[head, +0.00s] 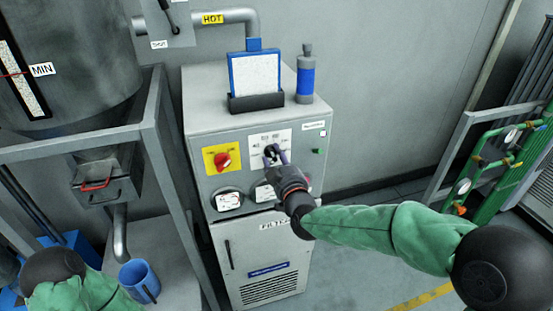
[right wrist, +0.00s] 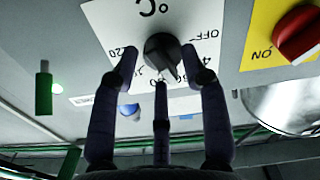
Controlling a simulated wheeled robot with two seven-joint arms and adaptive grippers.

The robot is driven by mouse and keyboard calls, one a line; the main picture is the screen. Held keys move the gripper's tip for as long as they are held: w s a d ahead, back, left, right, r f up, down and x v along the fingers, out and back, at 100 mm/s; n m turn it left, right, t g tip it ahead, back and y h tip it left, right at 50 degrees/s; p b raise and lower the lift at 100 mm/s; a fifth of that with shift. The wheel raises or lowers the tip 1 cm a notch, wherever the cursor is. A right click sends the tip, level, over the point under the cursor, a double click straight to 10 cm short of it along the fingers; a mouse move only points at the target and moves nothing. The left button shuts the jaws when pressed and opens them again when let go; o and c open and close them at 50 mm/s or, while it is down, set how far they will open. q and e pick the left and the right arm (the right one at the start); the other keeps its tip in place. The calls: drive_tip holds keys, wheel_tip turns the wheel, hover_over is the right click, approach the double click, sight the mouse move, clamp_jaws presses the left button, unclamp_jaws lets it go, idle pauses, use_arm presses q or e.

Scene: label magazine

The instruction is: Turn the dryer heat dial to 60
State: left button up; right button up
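The heat dial (right wrist: 160,48) is a black round knob on a white scale plate (right wrist: 112,22) marked °C, OFF and 120. Its grip ridge slants toward the lower right in the right wrist view, near partly hidden numbers; I cannot read the exact setting. My right gripper (right wrist: 160,58) is open, with a fingertip at either side of the knob and a third finger below it in the picture. Thin gaps seem to show beside the knob. In the head view my right gripper (head: 273,153) covers part of the dial plate (head: 279,137). My left gripper is not in view.
A red knob on a yellow plate (head: 222,160) sits left of the dial, with gauges (head: 229,199) below. A small green button (head: 317,151) is at the right. A blue-framed panel (head: 254,73) and a blue-grey bottle (head: 305,76) stand on the cabinet. A blue mug (head: 139,281) stands lower left.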

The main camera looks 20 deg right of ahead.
drive_tip(key=shift+s, duration=0.1)
drive_tip(key=s, duration=1.1)
drive_tip(key=shift+s+d, duration=0.25)
drive_tip(key=shift+s, duration=0.15)
drive_tip(key=shift+f, duration=0.1)
drive_tip(key=s+a+f+m+g+y, duration=0.2)
drive_tip(key=f+g, duration=0.7)
drive_tip(key=f, duration=2)
drive_tip(key=s+a+f+m+g, duration=0.2)
drive_tip(key=s+a+f+g, duration=0.1)
drive_tip(key=s+f, duration=0.5)
drive_tip(key=s+a+f+m+g+y, duration=0.1)
drive_tip(key=s+a+f+m+g, duration=0.1)
drive_tip(key=s+f+g, duration=0.3)
drive_tip(key=s+a+f, duration=0.1)
drive_tip(key=s+f, duration=0.3)
drive_tip(key=f, duration=0.3)
drive_tip(key=shift+s+f+m+g, duration=0.2)
drive_tip(key=shift+f+m+g, duration=0.1)
drive_tip(key=shift+f+m, duration=0.1)
